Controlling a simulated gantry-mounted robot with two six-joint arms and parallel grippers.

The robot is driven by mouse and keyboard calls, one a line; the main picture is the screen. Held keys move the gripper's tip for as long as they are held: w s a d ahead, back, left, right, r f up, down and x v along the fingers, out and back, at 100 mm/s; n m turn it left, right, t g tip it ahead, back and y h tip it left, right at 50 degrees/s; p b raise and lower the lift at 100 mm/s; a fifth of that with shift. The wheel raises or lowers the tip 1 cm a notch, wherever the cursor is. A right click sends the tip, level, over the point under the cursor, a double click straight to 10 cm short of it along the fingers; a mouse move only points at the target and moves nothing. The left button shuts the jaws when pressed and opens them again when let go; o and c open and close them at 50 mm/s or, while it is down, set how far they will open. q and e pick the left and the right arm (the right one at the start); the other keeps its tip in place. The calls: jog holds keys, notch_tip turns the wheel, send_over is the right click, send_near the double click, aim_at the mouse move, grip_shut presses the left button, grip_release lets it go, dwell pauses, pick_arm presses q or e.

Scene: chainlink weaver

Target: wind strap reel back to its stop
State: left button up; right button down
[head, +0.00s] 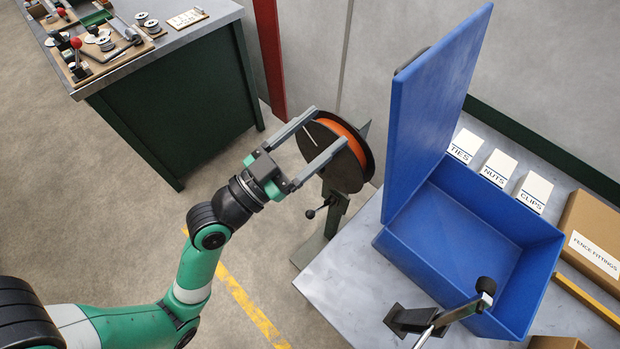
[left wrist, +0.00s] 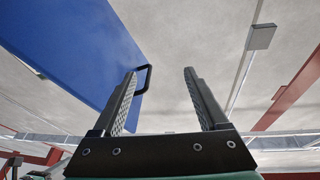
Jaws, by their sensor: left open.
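The strap reel (head: 345,167) is a dark disc with an orange strap wound on it, upright on a grey-green stand (head: 331,215). A small crank with a black knob (head: 310,214) sticks out low on the stand's left side. My left gripper (head: 328,130) is open, and in the head view its fingers overlap the reel. I cannot tell whether they touch it. In the left wrist view the gripper (left wrist: 160,88) is open with nothing between its fingers, and the reel does not show there. My right gripper is not in view.
An open blue bin (head: 462,258) with its lid (head: 430,110) raised stands on a grey table (head: 345,290) right of the reel. A black-knobbed lever (head: 465,308) stands at the bin's front. White label cards and a cardboard box (head: 595,235) lie behind. A green workbench (head: 180,110) stands at upper left.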

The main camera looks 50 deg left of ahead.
pick_arm(q)
jog(key=s+a+f+n+g+y+b, duration=0.1)
jog(key=s+f+n+g+b, duration=0.1)
jog(key=s+f, duration=0.5)
jog(key=s+a+f+n+g+y+b, duration=0.1)
jog(key=s+f+y, duration=0.15)
jog(key=f, duration=0.95)
jog(key=w+a+p, duration=0.1)
jog(key=w+p, duration=0.1)
jog(key=w, duration=0.9)
jog(key=shift+a+h+p, duration=0.25)
jog(key=shift+h+p, duration=0.1)
jog(key=shift+p, duration=0.05)
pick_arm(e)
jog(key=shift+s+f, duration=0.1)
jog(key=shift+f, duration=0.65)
pick_arm(q)
jog(key=shift+r, duration=0.1)
grip_shut()
